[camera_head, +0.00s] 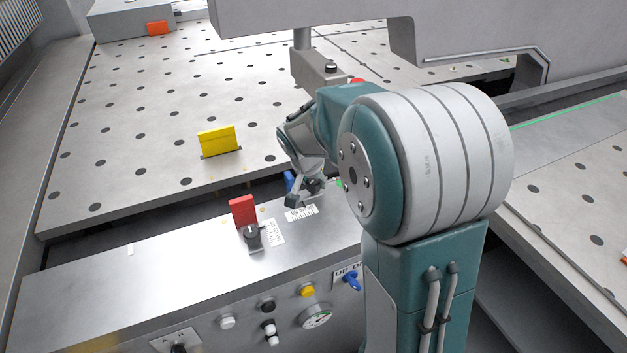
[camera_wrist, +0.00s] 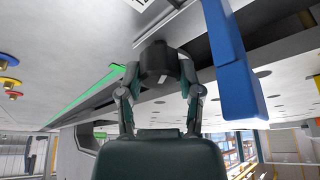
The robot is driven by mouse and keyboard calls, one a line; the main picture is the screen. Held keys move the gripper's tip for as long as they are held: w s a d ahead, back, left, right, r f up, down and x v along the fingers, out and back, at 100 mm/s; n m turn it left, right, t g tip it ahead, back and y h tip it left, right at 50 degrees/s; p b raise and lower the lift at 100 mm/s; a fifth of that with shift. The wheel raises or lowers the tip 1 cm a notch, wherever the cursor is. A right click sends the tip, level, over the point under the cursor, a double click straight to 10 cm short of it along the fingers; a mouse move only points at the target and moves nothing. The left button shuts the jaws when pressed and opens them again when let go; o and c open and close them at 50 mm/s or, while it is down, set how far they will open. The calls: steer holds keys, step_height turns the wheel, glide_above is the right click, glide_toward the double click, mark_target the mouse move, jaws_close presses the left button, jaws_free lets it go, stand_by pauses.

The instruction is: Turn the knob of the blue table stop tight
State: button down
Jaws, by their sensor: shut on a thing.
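The blue table stop shows in the wrist view as a tall blue plate (camera_wrist: 235,75) right of my gripper. In the head view only a sliver of it (camera_head: 288,180) shows, the rest hidden behind my gripper. My gripper (camera_head: 304,192) is low over the front ledge. In the wrist view the two fingers of my gripper (camera_wrist: 160,78) are on either side of a dark knob (camera_wrist: 157,60) and shut on it. The knob's dark body fills the gap between them. How far the knob is turned cannot be told.
A red stop (camera_head: 243,210) with a black knob (camera_head: 252,236) stands left of my gripper on the ledge. A yellow stop (camera_head: 218,140) stands on the perforated table behind. The grey machine beam (camera_head: 300,20) hangs above.

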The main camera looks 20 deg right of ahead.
steer(key=m+g, duration=0.1)
steer(key=m, duration=0.2)
steer(key=m+g+h, duration=0.1)
steer(key=m, duration=0.2)
steer(key=shift+f, duration=0.1)
steer(key=shift+m, duration=0.3)
stand_by(0.3)
steer(key=shift+c, duration=1.3)
jaws_free()
steer(key=w+v, duration=0.1)
steer(key=v, duration=1.1)
steer(key=shift+s+a, duration=0.2)
steer(key=shift+s, duration=0.05)
